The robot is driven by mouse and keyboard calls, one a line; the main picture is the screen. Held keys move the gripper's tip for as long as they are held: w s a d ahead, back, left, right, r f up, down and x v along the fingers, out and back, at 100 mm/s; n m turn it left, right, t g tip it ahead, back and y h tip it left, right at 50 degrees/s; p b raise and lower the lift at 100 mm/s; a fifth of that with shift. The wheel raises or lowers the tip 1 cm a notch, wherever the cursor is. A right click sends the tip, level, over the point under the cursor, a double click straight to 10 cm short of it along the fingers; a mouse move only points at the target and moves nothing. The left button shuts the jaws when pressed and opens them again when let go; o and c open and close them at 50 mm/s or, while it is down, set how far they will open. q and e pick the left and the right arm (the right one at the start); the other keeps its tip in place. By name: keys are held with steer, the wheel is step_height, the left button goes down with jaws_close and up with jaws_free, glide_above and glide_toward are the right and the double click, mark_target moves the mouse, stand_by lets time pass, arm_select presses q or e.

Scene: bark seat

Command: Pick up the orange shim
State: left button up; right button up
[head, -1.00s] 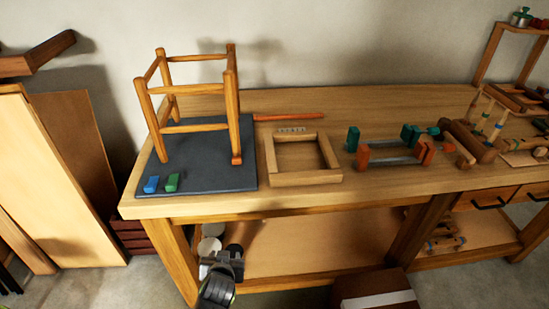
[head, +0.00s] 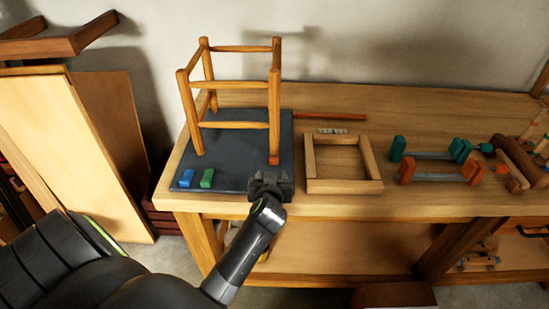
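A small orange piece, which looks like the orange shim (head: 274,159), sits at the foot of the front right leg of the wooden stool frame (head: 237,126). The frame stands on a dark grey mat (head: 235,165). A blue shim (head: 187,178) and a green shim (head: 207,178) lie at the mat's front left. My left gripper (head: 270,176) is at the mat's front right edge, just in front of the orange shim and apart from it in the picture. Its finger opening is too small and dark to judge. My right gripper is out of view.
A wooden frame (head: 345,186) lies right of the mat. A reddish stick (head: 330,117) lies behind. Clamps with green and orange jaws (head: 407,170) are farther right on the workbench (head: 400,205). Boards (head: 75,150) lean at the left.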

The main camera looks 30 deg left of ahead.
mark_target(274, 161)
arm_select(q)
steer(key=x, duration=0.3)
steer(key=shift+w+a, duration=0.1)
steer(key=shift+w, duration=0.05)
steer(key=shift+w+a+f+p, duration=0.15)
steer(key=shift+w+a+p, duration=0.1)
steer(key=shift+w+p, duration=0.15)
steer(key=shift+w+a, duration=0.15)
steer(key=shift+w, duration=0.15)
steer(key=p+x, duration=0.1)
steer(key=x, duration=0.2)
steer(key=shift+w, duration=0.1)
steer(key=shift+w+a+f, duration=0.15)
steer(key=shift+w+f, duration=0.1)
steer(key=shift+w, duration=0.2)
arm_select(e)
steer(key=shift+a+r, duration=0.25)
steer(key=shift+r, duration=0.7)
arm_select(q)
steer(key=c, duration=1)
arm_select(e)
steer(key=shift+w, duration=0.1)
